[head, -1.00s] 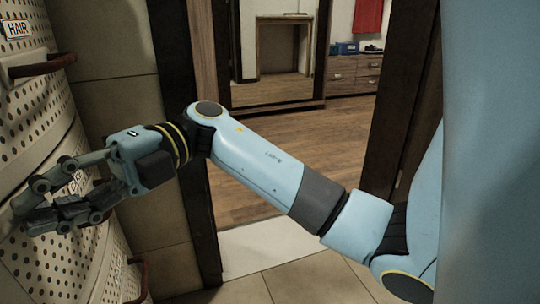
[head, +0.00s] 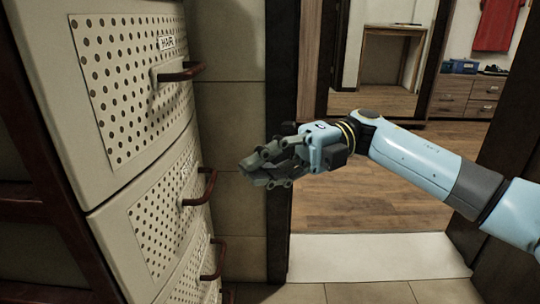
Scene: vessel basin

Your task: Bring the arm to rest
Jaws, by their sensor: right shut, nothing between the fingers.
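My right arm comes in from the right edge of the head view, light blue with dark grey joints. Its gripper (head: 252,172) is in front of the tiled wall and the door frame, to the right of the drawer cabinet. The fingers point left toward the cabinet, are shut and hold nothing. The gripper appears clear of the drawer handles. My left gripper is not in view.
A cream cabinet with perforated drawer fronts (head: 125,75) fills the left. Its upper drawer has a "HAIR" label and a brown handle (head: 180,72); more handles show below. A doorway with a pale threshold (head: 375,257) opens onto a wooden floor (head: 370,205).

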